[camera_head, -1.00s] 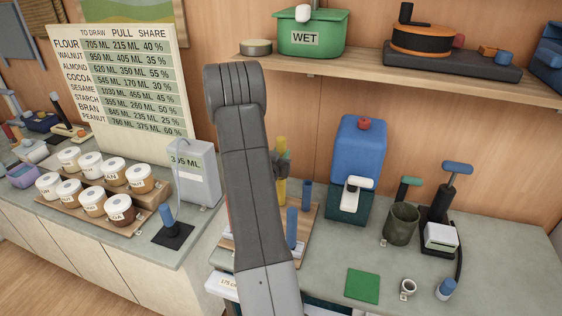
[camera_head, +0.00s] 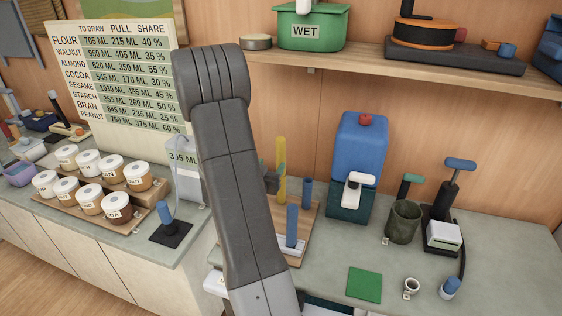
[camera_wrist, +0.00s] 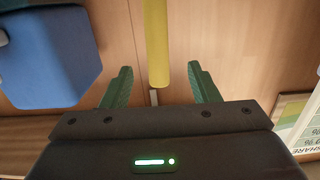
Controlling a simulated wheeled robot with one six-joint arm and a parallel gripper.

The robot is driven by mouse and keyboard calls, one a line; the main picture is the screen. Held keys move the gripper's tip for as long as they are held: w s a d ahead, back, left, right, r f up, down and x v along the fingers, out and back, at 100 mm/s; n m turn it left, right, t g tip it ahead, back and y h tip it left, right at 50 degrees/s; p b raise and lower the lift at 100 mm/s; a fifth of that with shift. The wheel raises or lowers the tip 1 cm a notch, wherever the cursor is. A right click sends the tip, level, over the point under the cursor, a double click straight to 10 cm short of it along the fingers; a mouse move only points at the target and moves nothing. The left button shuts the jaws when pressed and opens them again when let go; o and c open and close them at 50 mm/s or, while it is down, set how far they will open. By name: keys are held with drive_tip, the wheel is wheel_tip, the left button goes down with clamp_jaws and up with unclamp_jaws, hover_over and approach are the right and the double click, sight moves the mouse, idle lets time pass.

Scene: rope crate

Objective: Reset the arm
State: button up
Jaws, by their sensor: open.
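My arm rises up the middle of the head view and bends at the top. My gripper (camera_head: 273,179) shows only in part there, a dark shape just left of the yellow post (camera_head: 281,160); the arm hides the rest. In the wrist view my gripper (camera_wrist: 160,86) has its two green fingers spread wide apart with nothing held between them. The yellow post (camera_wrist: 157,40) appears beyond the fingers, its end in line with the gap. It seems apart from both fingers.
Blue posts (camera_head: 292,225) stand on a wooden board by the yellow post. A blue dispenser (camera_head: 360,150) and a grey-green cup (camera_head: 403,222) stand to the right. A shelf (camera_head: 400,60) runs above. Lidded jars (camera_head: 88,201) and the chart (camera_head: 130,75) are left.

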sight(278, 155)
drive_tip(key=shift+v, duration=1.75)
drive_tip(key=shift+w+d, duration=0.1)
drive_tip(key=p+x, duration=0.3)
drive_tip(key=x, duration=1)
drive_tip(key=shift+w, duration=0.4)
drive_tip(key=shift+p, duration=0.3)
drive_tip(key=shift+f+b, duration=0.2)
drive_tip(key=shift+b, duration=0.2)
